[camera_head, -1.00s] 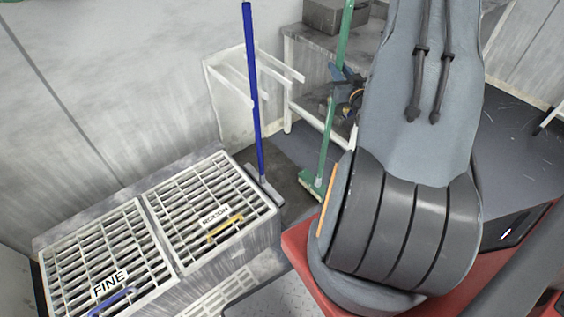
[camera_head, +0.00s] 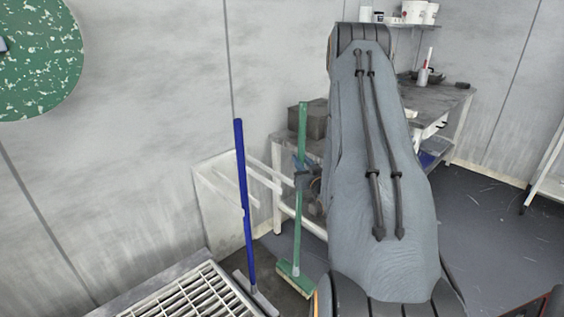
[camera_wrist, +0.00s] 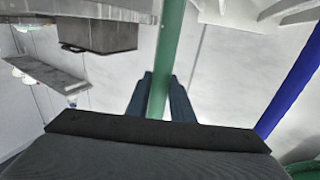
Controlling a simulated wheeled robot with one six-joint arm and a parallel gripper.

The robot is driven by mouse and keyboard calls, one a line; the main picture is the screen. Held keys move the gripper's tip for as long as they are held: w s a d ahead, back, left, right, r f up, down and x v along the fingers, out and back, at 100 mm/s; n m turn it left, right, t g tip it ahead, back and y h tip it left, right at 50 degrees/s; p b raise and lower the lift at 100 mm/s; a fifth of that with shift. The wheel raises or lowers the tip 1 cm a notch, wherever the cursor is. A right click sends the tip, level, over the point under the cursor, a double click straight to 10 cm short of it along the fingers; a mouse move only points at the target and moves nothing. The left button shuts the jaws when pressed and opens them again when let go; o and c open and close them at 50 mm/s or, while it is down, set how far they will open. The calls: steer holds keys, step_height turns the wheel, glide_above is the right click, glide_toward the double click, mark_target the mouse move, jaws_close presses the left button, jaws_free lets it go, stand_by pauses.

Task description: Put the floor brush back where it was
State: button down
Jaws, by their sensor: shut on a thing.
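The floor brush has a green handle (camera_head: 302,135) and a broad green head with pale bristles (camera_head: 295,281). It stands nearly upright to the right of the blue-handled squeegee (camera_head: 244,190). My gripper (camera_head: 302,179) is shut around the green handle partway up. In the wrist view, the handle (camera_wrist: 171,40) passes between the two dark fingers of my gripper (camera_wrist: 161,98). The brush head is low, near the floor; I cannot tell whether it touches. A white wall rack (camera_head: 212,196) with prongs stands behind the squeegee, left of the brush.
A slatted grate (camera_head: 202,294) lies at the front left. A bench with a dark box (camera_head: 306,120) stands behind the brush, close to my gripper. A worktable (camera_head: 440,98) is at the back right. Dark floor (camera_head: 490,200) is open at right.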

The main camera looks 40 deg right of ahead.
steer(key=w+a+f, duration=0.1)
steer(key=w+f, duration=0.2)
steer(key=w, duration=0.7)
steer(key=shift+a+p, duration=0.2)
steer(key=shift+p, duration=0.15)
steer(key=shift+f, duration=0.2)
steer(key=c, duration=1.6)
jaws_free()
steer(key=shift+f, duration=0.15)
steer(key=shift+o, duration=0.2)
